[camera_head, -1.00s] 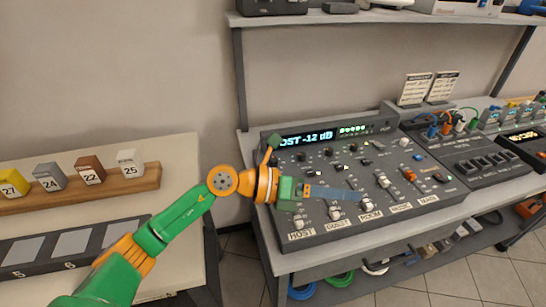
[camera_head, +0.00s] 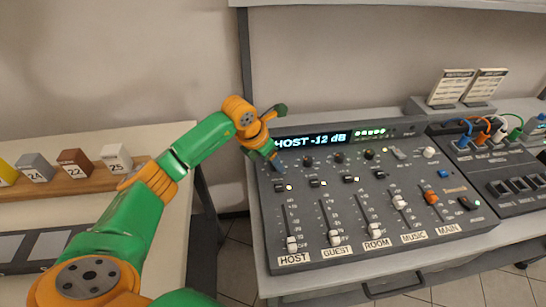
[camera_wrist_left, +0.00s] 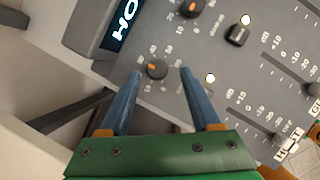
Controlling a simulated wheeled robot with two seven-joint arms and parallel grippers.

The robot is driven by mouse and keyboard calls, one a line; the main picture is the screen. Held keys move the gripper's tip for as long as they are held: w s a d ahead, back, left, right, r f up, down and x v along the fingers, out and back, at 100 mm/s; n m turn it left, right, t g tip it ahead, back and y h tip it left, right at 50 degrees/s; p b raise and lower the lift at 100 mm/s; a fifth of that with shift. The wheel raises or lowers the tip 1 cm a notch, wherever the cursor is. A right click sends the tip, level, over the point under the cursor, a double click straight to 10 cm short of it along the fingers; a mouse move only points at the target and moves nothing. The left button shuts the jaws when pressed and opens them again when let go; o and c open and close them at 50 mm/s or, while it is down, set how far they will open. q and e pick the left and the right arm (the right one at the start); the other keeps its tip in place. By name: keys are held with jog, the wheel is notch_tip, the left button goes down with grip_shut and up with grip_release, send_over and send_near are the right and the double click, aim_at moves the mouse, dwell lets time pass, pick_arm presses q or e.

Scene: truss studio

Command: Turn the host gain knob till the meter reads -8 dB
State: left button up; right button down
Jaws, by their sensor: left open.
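The mixing console (camera_head: 330,225) has a lit display (camera_head: 310,141) reading "HOST -12 dB", with a row of green lights beside it. My left gripper (camera_head: 277,165) is over the console's upper left corner, at the left end of the knob row, above the HOST fader column. In the left wrist view, a dark knob with an orange pointer (camera_wrist_left: 156,69), the host gain knob by its place, sits between the spread blue fingertips of my left gripper (camera_wrist_left: 161,74). There is a gap on both sides. In the head view the gripper hides this knob. My right gripper is not in view.
More gain knobs (camera_head: 338,157) continue to the right in the same row. White faders (camera_head: 292,243) and an orange one (camera_head: 431,197) stand below. A patch unit (camera_head: 500,160) with coloured cables is at right. Numbered blocks (camera_head: 74,163) sit on a left table.

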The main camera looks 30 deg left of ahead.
pick_arm(q)
jog(key=shift+w+f, duration=0.35)
jog(key=shift+f, duration=0.1)
jog(key=shift+w+f, duration=0.25)
jog(key=shift+w, duration=0.15)
jog(key=shift+s+r, duration=0.15)
jog(key=shift+s, duration=0.05)
jog(key=c, duration=0.6)
grip_shut()
jog(key=shift+f+m+b, duration=0.2)
jog(key=shift+m+b, duration=0.3)
jog(key=shift+b, duration=0.2)
jog(key=shift+a+m+h+b, duration=0.1)
jog(key=shift+m+h+b, duration=0.3)
jog(key=shift+m, duration=0.1)
jog(key=shift+r+m+g+h, duration=0.2)
jog(key=shift+m+g+h, duration=0.15)
jog(key=shift+m, duration=0.45)
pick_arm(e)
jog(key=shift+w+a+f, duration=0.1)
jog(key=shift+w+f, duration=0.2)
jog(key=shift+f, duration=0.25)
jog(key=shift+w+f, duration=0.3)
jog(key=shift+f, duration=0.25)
